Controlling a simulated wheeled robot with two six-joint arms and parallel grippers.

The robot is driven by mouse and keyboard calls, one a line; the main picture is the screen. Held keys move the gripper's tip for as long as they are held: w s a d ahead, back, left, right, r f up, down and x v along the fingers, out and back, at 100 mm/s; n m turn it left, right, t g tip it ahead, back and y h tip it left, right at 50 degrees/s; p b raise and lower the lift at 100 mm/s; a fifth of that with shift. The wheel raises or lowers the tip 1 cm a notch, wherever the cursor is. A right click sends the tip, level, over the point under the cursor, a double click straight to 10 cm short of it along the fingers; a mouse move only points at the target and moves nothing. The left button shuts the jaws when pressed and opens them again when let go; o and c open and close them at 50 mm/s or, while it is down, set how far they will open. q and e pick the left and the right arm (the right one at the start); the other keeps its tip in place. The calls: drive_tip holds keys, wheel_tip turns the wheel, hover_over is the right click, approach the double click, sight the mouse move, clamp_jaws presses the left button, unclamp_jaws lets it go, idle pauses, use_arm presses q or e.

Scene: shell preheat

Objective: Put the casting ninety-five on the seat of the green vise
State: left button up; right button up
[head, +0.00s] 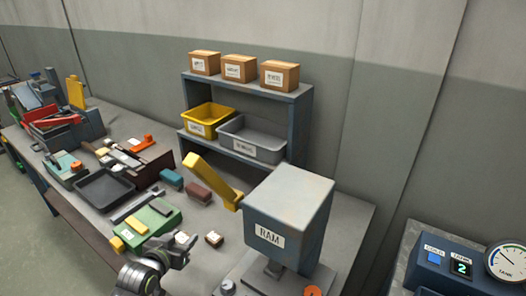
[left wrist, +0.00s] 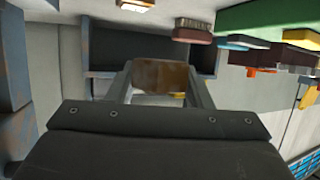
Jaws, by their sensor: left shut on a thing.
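The green vise (head: 155,222) is on the bench in the head view, with a yellow piece (head: 136,225) on it. A green body, likely the same vise, shows at the upper right of the left wrist view (left wrist: 265,18). My left gripper (head: 183,249) is near the bench's front edge, right of and in front of the vise. In the left wrist view it is shut on a brownish block (left wrist: 160,76). No number is readable on the block, so I cannot tell whether it is casting ninety-five. My right gripper is not in view.
A small brown-and-white block (head: 214,239) lies between gripper and press. A dark tray (head: 104,188) is left of the vise.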

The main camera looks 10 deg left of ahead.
use_arm(q)
drive_tip(key=s+d+r+m+g+h, duration=0.2)
drive_tip(key=s+d+r+m+h, duration=0.35)
drive_tip(key=s+d+r, duration=0.8)
drive_tip(key=w+a+f+n+t+y, duration=0.1)
drive_tip(key=w+a+f+n+y, duration=0.1)
drive_tip(key=w+a+f, duration=0.3)
drive_tip(key=w+a+n, duration=0.1)
drive_tip(key=w, duration=0.2)
drive_tip(key=shift+f, duration=0.25)
drive_tip(key=w+a+f+y, duration=0.1)
drive_tip(key=a+f, duration=0.1)
drive_tip(key=w+a+f+n+y, duration=0.1)
drive_tip(key=w+a+f, duration=0.1)
drive_tip(key=f, duration=0.1)
drive_tip(key=w+a+f+n+t+y, duration=0.1)
drive_tip(key=w+a+f, duration=0.1)
drive_tip(key=a, duration=0.1)
drive_tip(key=shift+w+f, duration=0.1)
drive_tip(key=shift+f, duration=0.05)
drive_tip(key=shift+c, duration=0.6)
drive_tip(key=shift+w+a+f+n+y, duration=0.2)
drive_tip(key=shift+a+f+n+y, duration=0.1)
drive_tip(key=shift+f, duration=0.15)
wheel_tip(320, 180, down, 10)
drive_tip(key=shift+r, duration=0.2)
